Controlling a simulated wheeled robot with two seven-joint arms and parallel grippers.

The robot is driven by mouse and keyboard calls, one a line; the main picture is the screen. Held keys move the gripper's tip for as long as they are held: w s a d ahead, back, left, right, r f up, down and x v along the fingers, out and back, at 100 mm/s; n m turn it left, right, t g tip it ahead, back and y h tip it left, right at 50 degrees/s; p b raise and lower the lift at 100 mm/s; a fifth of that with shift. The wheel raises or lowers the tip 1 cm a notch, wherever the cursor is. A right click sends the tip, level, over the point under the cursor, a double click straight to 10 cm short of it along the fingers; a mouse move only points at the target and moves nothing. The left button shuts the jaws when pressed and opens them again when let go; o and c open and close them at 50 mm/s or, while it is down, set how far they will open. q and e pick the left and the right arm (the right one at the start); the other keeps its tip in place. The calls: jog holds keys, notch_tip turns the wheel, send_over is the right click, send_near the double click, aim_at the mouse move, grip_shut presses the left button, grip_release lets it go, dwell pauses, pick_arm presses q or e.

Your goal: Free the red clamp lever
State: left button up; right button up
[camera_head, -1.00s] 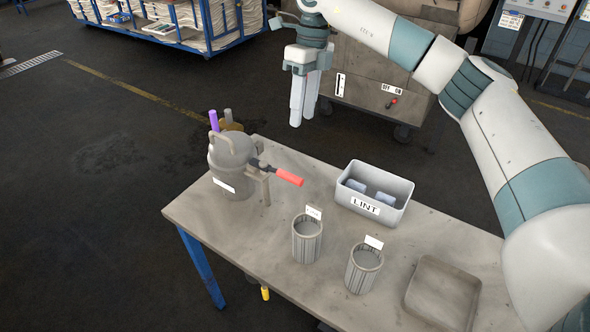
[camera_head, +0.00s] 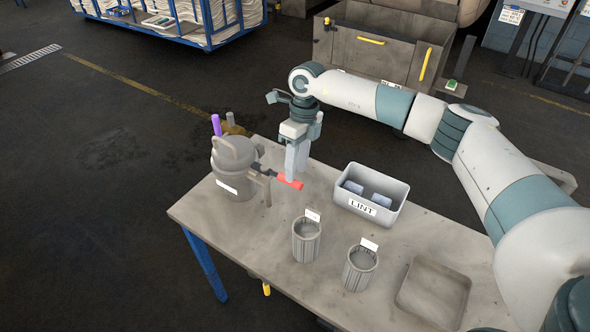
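The clamp lever (camera_head: 289,182) has a red grip and sticks out to the right from the clamp beside a grey lidded pot (camera_head: 233,170) at the table's left end. My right gripper (camera_head: 296,176) points down from above, its fingertips at the red grip. The fingers hide part of the lever's dark shaft. I cannot tell whether they are closed on the grip or just beside it. My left gripper is out of view.
On the table (camera_head: 400,230) stand a grey LINT bin (camera_head: 371,194) with blue pieces, two ribbed cups (camera_head: 306,240) (camera_head: 360,269) with white tags, and a shallow tray (camera_head: 433,294). A purple-handled item (camera_head: 216,125) stands behind the pot.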

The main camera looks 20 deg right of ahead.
aim_at(278, 175)
jog(key=shift+s+a+f+p, duration=0.15)
jog(key=shift+f+p, duration=0.1)
jog(key=shift+f, duration=0.6)
jog(key=shift+s+a+f+p, duration=0.1)
jog(key=shift+f+p, duration=0.1)
jog(key=shift+f, duration=0.6)
jog(key=shift+c, duration=0.2)
grip_shut()
jog(key=shift+a, duration=0.1)
